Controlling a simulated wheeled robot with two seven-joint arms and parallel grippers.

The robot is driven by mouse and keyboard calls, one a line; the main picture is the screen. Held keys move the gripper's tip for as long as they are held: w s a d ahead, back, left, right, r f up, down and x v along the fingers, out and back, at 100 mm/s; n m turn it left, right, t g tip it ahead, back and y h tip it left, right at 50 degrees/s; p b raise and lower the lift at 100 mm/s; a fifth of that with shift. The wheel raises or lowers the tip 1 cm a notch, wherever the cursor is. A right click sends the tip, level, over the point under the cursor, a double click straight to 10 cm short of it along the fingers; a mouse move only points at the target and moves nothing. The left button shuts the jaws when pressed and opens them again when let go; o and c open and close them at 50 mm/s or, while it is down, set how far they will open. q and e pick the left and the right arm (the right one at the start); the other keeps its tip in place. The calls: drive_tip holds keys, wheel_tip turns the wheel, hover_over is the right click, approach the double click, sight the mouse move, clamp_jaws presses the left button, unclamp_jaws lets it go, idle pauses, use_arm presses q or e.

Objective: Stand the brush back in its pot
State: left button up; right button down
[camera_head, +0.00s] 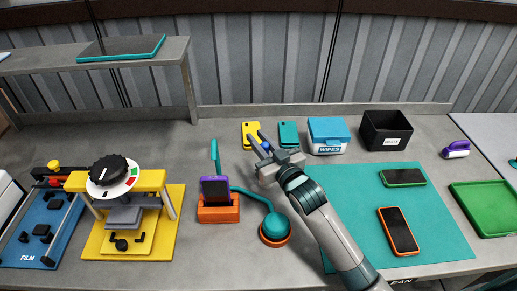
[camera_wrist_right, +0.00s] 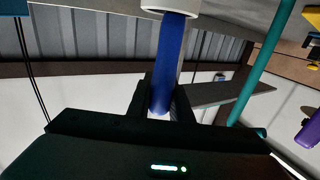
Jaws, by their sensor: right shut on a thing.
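In the right wrist view the blue handle (camera_wrist_right: 168,60) stands between the two dark fingers (camera_wrist_right: 160,100) and runs up to a pale round piece (camera_wrist_right: 170,7) cut off by the top edge. I cannot tell what that piece is. I cannot pick out the pot for certain. My left gripper is not in view.

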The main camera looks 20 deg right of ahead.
wheel_tip(320, 180, down, 4)
drive_tip(key=shift+r+p, duration=0.2)
drive_tip(key=shift+p, duration=0.15)
drive_tip(key=shift+f, duration=0.15)
drive_tip(key=c, duration=1.6)
unclamp_jaws()
drive_tip(key=s+b, duration=0.1)
drive_tip(key=s, duration=0.3)
drive_tip(key=s+d+b, duration=0.1)
drive_tip(key=s, duration=0.3)
drive_tip(key=s+d+b, duration=0.1)
drive_tip(key=s, duration=0.2)
drive_tip(key=shift+s+d+r, duration=0.1)
drive_tip(key=shift+s+r, duration=0.1)
drive_tip(key=shift+s, duration=0.2)
